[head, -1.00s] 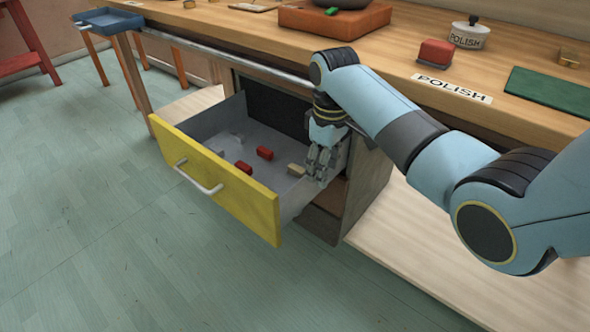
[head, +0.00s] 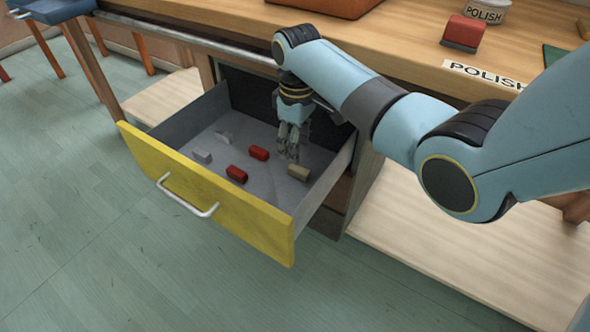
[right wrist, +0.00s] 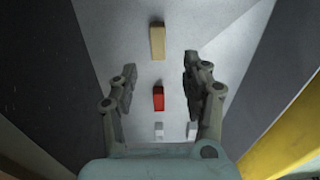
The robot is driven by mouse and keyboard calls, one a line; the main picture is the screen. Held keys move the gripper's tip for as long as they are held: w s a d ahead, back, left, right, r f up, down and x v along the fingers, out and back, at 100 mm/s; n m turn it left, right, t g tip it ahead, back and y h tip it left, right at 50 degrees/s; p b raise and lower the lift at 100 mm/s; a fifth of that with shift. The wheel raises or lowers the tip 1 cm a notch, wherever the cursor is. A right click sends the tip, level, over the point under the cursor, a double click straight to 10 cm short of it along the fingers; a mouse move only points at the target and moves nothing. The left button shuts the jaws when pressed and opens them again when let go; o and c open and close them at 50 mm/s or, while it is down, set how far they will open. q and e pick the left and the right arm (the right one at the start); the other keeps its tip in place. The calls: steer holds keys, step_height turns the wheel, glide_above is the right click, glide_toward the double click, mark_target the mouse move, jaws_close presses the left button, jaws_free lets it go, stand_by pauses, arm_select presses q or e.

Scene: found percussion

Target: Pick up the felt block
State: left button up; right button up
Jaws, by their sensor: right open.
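A tan block (head: 299,173) lies on the floor of the open drawer, near its right wall. Two red blocks (head: 259,153) (head: 237,174) and two pale grey blocks (head: 202,156) (head: 223,137) lie to its left. I cannot tell for certain which block is felt; the tan one looks plain and matte. My right gripper (head: 288,156) points down inside the drawer, close behind the tan block. In the right wrist view the gripper (right wrist: 160,72) is open and empty, with the tan block (right wrist: 157,40) beyond its fingertips and a red block (right wrist: 158,98) between the fingers. My left gripper is out of view.
The drawer's yellow front (head: 205,193) and grey side walls stand around the blocks. The wooden bench top (head: 420,60) overhangs behind, with a red, dark-based block (head: 464,32), a POLISH tin (head: 487,11) and a POLISH label (head: 484,75). Floor in front is clear.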

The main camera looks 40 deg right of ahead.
mark_target(297, 168)
step_height(297, 168, down, 3)
steer(key=shift+r+b, duration=0.2)
steer(key=shift+b, duration=0.1)
steer(key=shift+w+f, duration=0.1)
steer(key=shift+f, duration=0.2)
step_height(297, 168, down, 4)
steer(key=shift+d+r+b, duration=0.1)
steer(key=shift+b, duration=1)
steer(key=shift+w+f, duration=0.1)
steer(key=shift+f, duration=0.4)
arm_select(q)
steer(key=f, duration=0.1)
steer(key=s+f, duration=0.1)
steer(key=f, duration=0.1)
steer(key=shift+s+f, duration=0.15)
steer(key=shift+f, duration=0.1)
arm_select(e)
steer(key=shift+r, duration=0.1)
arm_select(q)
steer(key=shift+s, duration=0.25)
arm_select(e)
steer(key=c, duration=0.8)
